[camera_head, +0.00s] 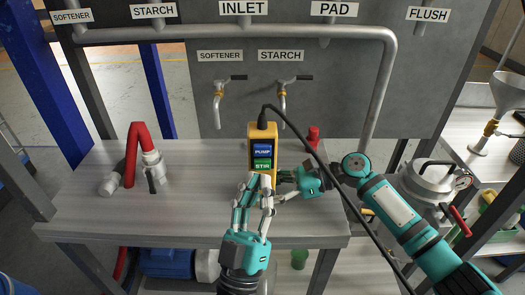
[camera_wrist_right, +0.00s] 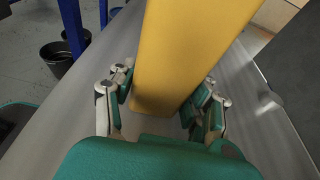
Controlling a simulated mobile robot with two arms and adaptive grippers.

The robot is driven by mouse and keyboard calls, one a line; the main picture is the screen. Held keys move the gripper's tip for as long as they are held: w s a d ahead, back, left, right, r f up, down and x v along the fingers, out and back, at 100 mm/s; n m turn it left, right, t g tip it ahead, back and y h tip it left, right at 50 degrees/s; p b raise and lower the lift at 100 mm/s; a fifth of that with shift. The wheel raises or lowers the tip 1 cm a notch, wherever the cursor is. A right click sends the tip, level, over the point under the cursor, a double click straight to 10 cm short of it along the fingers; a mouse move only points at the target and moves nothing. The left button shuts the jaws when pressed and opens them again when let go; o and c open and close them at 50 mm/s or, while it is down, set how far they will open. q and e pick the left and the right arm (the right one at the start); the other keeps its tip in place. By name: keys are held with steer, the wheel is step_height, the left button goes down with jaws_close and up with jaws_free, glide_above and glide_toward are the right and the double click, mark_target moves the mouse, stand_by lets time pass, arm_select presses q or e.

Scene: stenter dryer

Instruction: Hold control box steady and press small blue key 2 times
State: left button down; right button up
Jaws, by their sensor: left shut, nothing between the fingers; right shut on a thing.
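The yellow control box (camera_head: 252,166) stands upright over the bench, with a black cable from its top. Its face has a blue key marked PUMP (camera_head: 263,148) above a green key marked STIR (camera_head: 263,164). My right gripper (camera_head: 284,181) is shut on the box's lower part from the right; the right wrist view shows its fingers (camera_wrist_right: 160,100) on both sides of the yellow body (camera_wrist_right: 182,55). My left gripper (camera_head: 258,181) is shut and empty, its fingertips just below the green key. They hide the box's lower front; I cannot tell whether they touch it.
A red hose with grey couplings (camera_head: 138,152) lies on the bench (camera_head: 190,213) at left. Two taps (camera_head: 218,100) hang on the panel behind. The black cable (camera_head: 345,192) runs across my right arm. A metal pot (camera_head: 436,182) stands at right.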

mark_target(263, 150)
stand_by(0.6)
arm_select(q)
steer(key=s, duration=0.3)
steer(key=shift+s, duration=0.4)
steer(key=shift+w, duration=4.45)
steer(key=shift+w, duration=0.15)
steer(key=shift+w, duration=0.25)
